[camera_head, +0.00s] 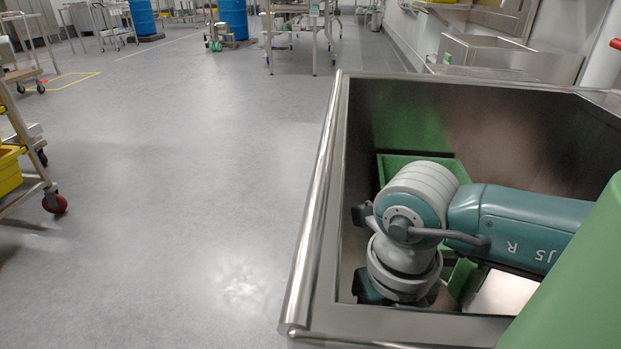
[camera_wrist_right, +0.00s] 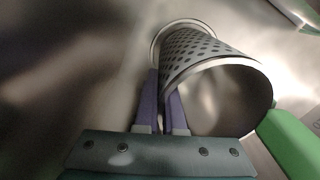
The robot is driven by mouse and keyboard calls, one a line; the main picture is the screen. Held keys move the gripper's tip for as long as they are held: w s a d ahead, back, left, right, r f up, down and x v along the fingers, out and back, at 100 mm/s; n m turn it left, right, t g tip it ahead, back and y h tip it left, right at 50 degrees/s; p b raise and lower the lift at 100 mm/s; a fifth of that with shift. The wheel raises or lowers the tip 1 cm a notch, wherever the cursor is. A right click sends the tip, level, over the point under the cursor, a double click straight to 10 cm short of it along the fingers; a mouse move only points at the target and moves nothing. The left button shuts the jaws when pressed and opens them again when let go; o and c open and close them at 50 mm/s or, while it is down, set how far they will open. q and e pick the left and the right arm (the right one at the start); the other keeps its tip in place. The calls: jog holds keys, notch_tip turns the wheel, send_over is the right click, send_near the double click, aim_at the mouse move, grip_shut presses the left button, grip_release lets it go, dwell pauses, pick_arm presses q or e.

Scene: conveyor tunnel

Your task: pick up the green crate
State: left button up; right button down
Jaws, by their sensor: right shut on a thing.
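A green crate (camera_head: 391,165) sits inside the steel basin, partly hidden behind my right wrist. A green edge also shows at the right of the right wrist view (camera_wrist_right: 290,142). My right arm reaches down into the basin in the head view, and its fingers are hidden there. In the right wrist view my right gripper (camera_wrist_right: 161,88) is shut on the wall of a perforated metal cylinder (camera_wrist_right: 190,48), which is open at the near end. The cylinder is not visible in the head view. My left gripper is in neither view.
The steel basin (camera_head: 318,215) has high walls around my right arm. A white object (camera_head: 502,293) lies low inside it. A cart (camera_head: 25,150) with a yellow bin (camera_head: 8,170) stands at the left. The grey floor between is clear.

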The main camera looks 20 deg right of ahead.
jog(key=c, duration=1)
grip_release()
jog(key=shift+r, duration=0.2)
